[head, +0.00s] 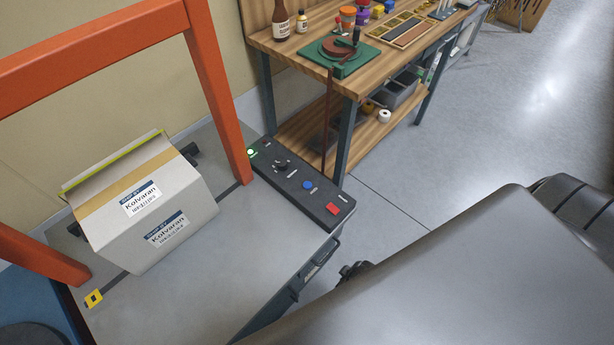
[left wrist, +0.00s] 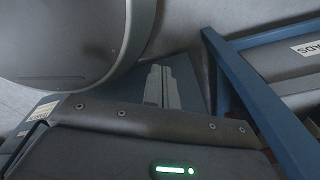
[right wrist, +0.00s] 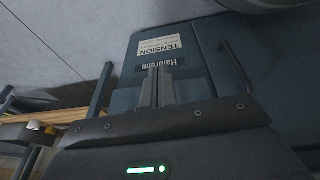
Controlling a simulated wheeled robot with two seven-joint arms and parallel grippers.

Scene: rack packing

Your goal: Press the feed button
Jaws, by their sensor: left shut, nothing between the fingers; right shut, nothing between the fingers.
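A dark control panel (head: 300,190) runs along the right edge of the grey machine top in the head view. It carries a green-lit button (head: 251,153), a black knob (head: 281,166), a blue round button (head: 308,186) and a red square (head: 333,209). Its small labels are too small to read, so I cannot tell which one is feed. My left gripper (left wrist: 161,87) is shut and empty in the left wrist view. My right gripper (right wrist: 156,86) is shut and empty in the right wrist view, before a dark cabinet face. Neither gripper's fingertips show clearly in the head view.
A Kolvaran carton (head: 150,205) sits on the machine under an orange frame (head: 215,90). A wooden workbench (head: 310,65) with bottles and tools stands behind the panel. A blue frame (left wrist: 255,95) is near my left gripper. Open floor (head: 480,130) lies to the right.

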